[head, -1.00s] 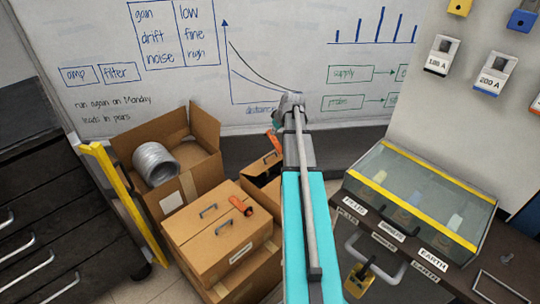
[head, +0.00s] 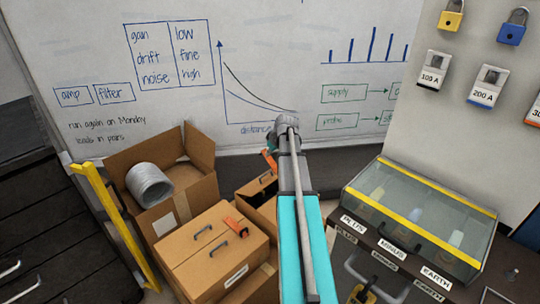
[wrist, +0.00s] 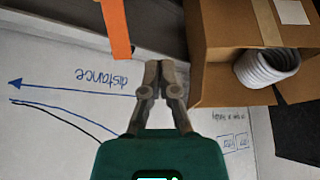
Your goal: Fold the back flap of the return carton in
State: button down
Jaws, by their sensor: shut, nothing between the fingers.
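My gripper (wrist: 160,78) is shut and empty in the wrist view, in front of the whiteboard, apart from the cartons. In the head view my arm reaches toward the whiteboard and hides its fingers. An open brown carton (head: 192,190) holding a grey coil (head: 149,185) stands left of my arm, flaps raised; it also shows in the wrist view (wrist: 215,75). A smaller open carton (head: 258,187) with a dark handle is partly hidden by my arm. An upright orange strip (wrist: 115,25) is beside my fingers. I cannot tell which carton is the return carton.
A closed carton (head: 195,270) with dark handles and an orange piece (head: 238,228) stands in front. A yellow post (head: 112,222) and dark drawers (head: 45,205) are at left. A glass-topped case (head: 425,215) stands at right. The whiteboard (head: 270,60) closes off the back.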

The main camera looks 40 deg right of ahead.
jog(key=b, duration=0.7)
send_over(266, 174)
jog(key=w, duration=0.1)
jog(key=shift+w+a+f, duration=0.1)
jog(key=shift+f, duration=1.75)
jog(key=shift+w+f, duration=0.1)
jog(key=shift+f, duration=1.75)
jog(key=shift+s+f+b, duration=0.35)
jog(key=shift+f+b, duration=0.45)
jog(key=shift+f, duration=0.05)
jog(key=shift+s+f+b, duration=0.3)
jog(key=shift+f+b, duration=0.45)
jog(key=shift+f, duration=0.05)
